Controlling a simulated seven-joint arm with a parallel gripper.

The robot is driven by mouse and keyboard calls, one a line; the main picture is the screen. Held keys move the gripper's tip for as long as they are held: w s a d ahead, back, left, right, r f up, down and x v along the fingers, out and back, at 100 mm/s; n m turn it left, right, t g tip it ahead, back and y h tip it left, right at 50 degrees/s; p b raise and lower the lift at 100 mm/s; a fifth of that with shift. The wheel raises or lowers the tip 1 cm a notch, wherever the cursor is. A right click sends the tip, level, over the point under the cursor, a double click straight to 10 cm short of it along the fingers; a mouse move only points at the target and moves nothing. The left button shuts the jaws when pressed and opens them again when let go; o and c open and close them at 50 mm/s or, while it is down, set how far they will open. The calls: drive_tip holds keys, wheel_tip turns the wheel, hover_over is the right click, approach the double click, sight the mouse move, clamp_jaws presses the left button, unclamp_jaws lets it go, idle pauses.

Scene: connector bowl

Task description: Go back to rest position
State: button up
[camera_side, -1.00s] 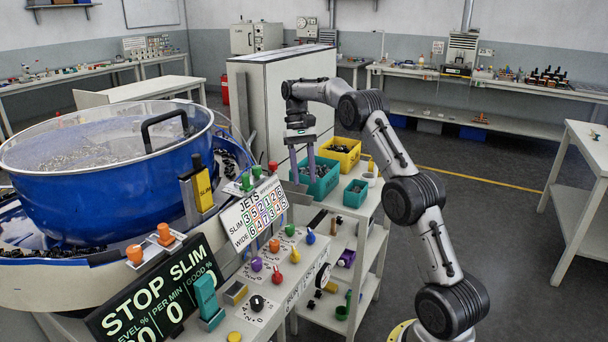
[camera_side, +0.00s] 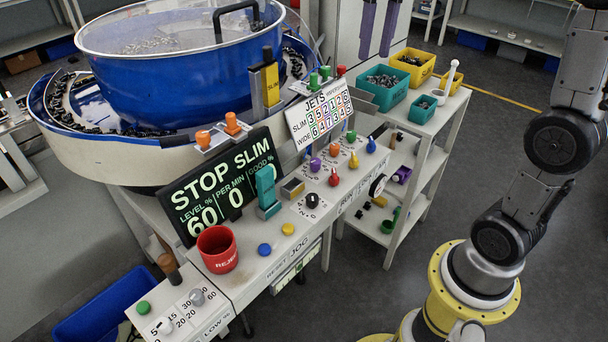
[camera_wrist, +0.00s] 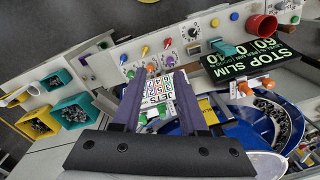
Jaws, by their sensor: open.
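My gripper (camera_side: 379,28) hangs at the top of the side view, with its two purple fingers pointing down and apart. Nothing is between them. The fingers appear above and behind the large teal bin (camera_side: 383,101), clear of it. In the wrist view my gripper (camera_wrist: 158,77) also shows open and empty, with the number card (camera_wrist: 157,88) visible beyond the gap. The upper part of the gripper is cut off in the side view.
A blue bowl feeder (camera_side: 165,85) stands at the left. A console (camera_side: 330,205) carries knobs, a red cup (camera_side: 217,250) and a STOP SLIM display (camera_side: 225,180). A yellow bin (camera_side: 413,68) and a small teal bin (camera_side: 423,110) sit on the side shelf. Open floor lies at right.

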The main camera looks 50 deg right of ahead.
drive_tip(key=s+a+f+n+t, duration=0.2)
drive_tip(key=s+a+f, duration=0.15)
drive_tip(key=s, duration=0.45)
drive_tip(key=s+a+f+n+t, duration=0.2)
drive_tip(key=s+a+f, duration=0.15)
drive_tip(key=s, duration=0.35)
drive_tip(key=shift+n+t+h, duration=0.3)
drive_tip(key=shift+n+t, duration=0.1)
drive_tip(key=shift+t, duration=0.3)
drive_tip(key=f, duration=0.3)
drive_tip(key=s+f, duration=0.1)
drive_tip(key=f, duration=0.1)
drive_tip(key=shift+a, duration=0.15)
